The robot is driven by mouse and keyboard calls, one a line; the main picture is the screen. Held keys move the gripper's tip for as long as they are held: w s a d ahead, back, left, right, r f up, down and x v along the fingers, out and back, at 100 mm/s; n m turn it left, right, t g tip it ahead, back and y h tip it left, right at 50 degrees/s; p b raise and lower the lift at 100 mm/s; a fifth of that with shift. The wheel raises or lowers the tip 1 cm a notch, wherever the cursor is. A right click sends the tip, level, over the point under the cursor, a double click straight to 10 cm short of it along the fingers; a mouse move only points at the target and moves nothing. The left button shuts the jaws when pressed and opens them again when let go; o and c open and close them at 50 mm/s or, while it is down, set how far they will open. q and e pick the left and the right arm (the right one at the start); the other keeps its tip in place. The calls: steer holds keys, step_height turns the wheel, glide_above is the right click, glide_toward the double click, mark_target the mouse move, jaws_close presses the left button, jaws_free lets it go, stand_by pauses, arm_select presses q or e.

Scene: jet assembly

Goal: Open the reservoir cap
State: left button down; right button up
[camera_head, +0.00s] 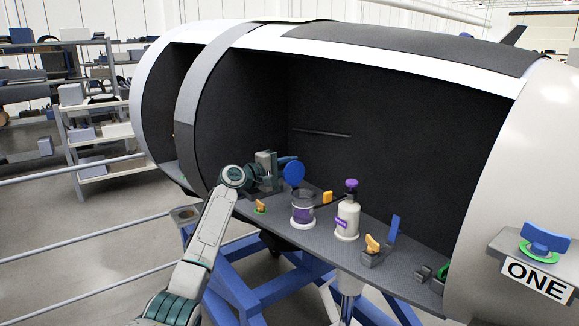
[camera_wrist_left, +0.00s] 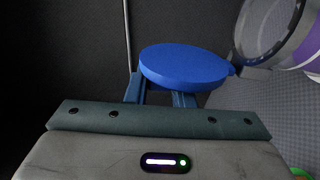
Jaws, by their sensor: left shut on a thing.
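The reservoir (camera_head: 303,211) is a dark can with a purple band on the grey shelf inside the fuselage. Its round blue cap (camera_head: 294,174) stands tilted up at the reservoir's upper left, off the mouth. My left gripper (camera_head: 281,166) reaches in from the left and is shut on the cap. In the left wrist view the blue cap (camera_wrist_left: 185,66) lies across the ends of my fingers, with a small tab toward the reservoir. Part of the reservoir (camera_wrist_left: 275,35) shows at the upper right there. Whether the tab joins the rim is unclear. My right gripper is out of view.
A white bottle with a purple cap (camera_head: 348,210) stands right of the reservoir. Orange-handled parts (camera_head: 372,244) and a blue lever (camera_head: 392,230) sit farther right on the shelf (camera_head: 325,236). The fuselage wall closes off the back. A blue valve handle (camera_head: 546,239) is at far right.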

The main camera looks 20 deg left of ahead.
arm_select(q)
steer(key=c, duration=1.4)
jaws_free()
steer(key=shift+o, duration=0.8)
steer(key=shift+s+a+f, duration=0.1)
steer(key=shift+s+a, duration=0.05)
steer(key=shift+s, duration=0.05)
steer(key=b+v, duration=0.4)
steer(key=v, duration=0.6)
steer(key=shift+s+a, duration=0.15)
